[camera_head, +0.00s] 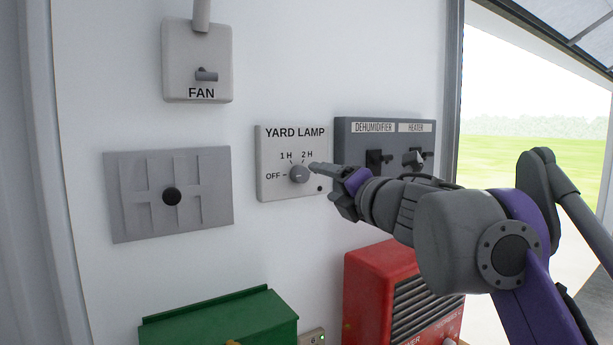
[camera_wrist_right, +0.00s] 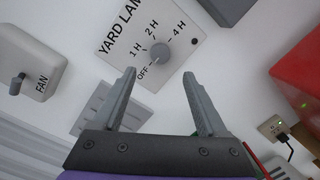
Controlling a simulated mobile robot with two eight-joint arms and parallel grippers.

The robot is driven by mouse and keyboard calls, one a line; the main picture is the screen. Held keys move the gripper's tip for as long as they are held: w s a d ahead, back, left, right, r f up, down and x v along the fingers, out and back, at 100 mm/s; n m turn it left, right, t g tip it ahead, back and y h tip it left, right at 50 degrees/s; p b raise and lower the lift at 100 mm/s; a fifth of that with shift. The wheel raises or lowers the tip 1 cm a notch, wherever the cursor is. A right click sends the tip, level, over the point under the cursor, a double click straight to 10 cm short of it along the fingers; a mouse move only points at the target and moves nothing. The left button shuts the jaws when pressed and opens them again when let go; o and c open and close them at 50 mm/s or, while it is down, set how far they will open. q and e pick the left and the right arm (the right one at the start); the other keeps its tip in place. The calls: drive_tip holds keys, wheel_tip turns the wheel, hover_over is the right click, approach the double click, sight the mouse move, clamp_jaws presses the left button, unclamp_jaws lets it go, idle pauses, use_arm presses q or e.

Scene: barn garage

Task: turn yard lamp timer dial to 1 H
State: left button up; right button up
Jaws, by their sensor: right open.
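The yard lamp timer is a light panel (camera_head: 268,148) on the white wall, labelled OFF, 1 H and 2 H in the head view. The wrist view of the panel (camera_wrist_right: 190,38) also shows 4 H. Its round grey dial (camera_head: 299,174) sits low in the middle; it also shows in the wrist view (camera_wrist_right: 158,53). I cannot clearly tell which mark the dial points to. My right gripper (camera_head: 325,172) is just right of the dial in the head view. In the wrist view its fingers (camera_wrist_right: 160,75) are apart and empty, with the dial beyond the gap. My left gripper is not in view.
A fan switch (camera_head: 197,60) is up left, a plate with a black knob (camera_head: 168,196) left. A dark dehumidifier and heater panel (camera_head: 385,132) is right, partly behind my arm. A green box (camera_head: 218,320) and red heater (camera_head: 385,268) stand below. An outlet (camera_wrist_right: 271,128) holds a plug.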

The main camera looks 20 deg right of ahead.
sight(303, 175)
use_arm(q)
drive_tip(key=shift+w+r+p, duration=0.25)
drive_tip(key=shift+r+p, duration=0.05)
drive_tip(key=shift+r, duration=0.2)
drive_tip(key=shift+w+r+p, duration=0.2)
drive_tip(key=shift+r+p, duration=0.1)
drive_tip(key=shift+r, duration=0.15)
use_arm(e)
drive_tip(key=w, duration=0.9)
drive_tip(key=shift+w+a, duration=0.1)
drive_tip(key=shift+a, duration=0.15)
clamp_jaws()
